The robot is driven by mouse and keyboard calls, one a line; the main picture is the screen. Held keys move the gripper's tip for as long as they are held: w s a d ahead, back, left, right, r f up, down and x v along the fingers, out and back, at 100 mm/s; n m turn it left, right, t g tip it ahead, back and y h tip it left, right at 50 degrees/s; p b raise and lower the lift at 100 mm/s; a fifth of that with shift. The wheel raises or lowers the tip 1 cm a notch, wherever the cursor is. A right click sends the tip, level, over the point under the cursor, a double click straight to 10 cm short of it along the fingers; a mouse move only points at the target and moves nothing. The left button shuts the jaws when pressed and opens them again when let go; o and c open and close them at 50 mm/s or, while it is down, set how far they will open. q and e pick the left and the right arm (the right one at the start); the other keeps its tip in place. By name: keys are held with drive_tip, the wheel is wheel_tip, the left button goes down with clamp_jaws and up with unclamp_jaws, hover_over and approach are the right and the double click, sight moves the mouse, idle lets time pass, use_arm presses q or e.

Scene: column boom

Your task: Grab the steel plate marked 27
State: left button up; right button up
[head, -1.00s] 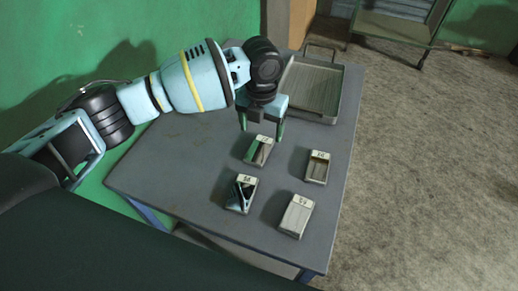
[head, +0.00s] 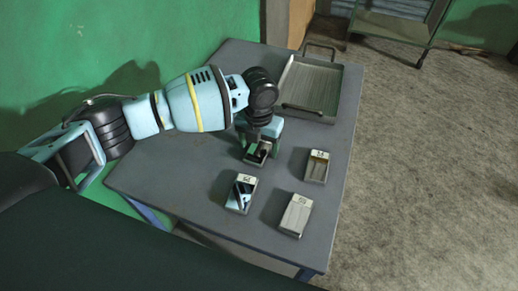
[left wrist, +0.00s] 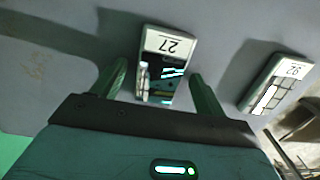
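The steel plate marked 27 (left wrist: 163,82) lies on the table in the left wrist view, with a white label at its far end and a shiny, dark reflecting face. In the head view this plate (head: 257,153) is partly hidden under my left gripper (head: 259,145). My left gripper (left wrist: 161,88) is open, pointing down, with one green finger on each side of the plate's near part. A gap shows between the fingers and the plate. My right gripper is not in view.
Three more labelled plates lie nearby: one front left (head: 241,193), one right (head: 316,167) and one front right (head: 296,215). A shallow metal tray (head: 335,100) stands at the back right of the grey table (head: 190,165). A green wall (head: 120,40) rises at the left.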

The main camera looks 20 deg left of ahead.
sight(262, 151)
use_arm(q)
drive_tip(key=c, duration=1.4)
drive_tip(key=shift+r, duration=0.1)
drive_tip(key=shift+w+r, duration=0.1)
drive_tip(key=shift+r, duration=0.45)
drive_tip(key=shift+s+d+r, duration=0.15)
drive_tip(key=shift+d+r, duration=0.1)
drive_tip(key=shift+r, duration=0.4)
drive_tip(key=shift+s+d+r, duration=0.15)
drive_tip(key=shift+d+r, duration=0.05)
drive_tip(key=shift+r, duration=0.4)
drive_tip(key=s+d, duration=0.2)
drive_tip(key=d, duration=0.2)
drive_tip(key=s+d+r, duration=0.1)
drive_tip(key=s+d, duration=0.2)
drive_tip(key=d, duration=0.1)
drive_tip(key=s+d, duration=0.2)
drive_tip(key=d, duration=0.3)
drive_tip(key=shift+s+r+b, duration=0.15)
drive_tip(key=shift+s+b, duration=0.15)
drive_tip(key=shift+s, duration=0.1)
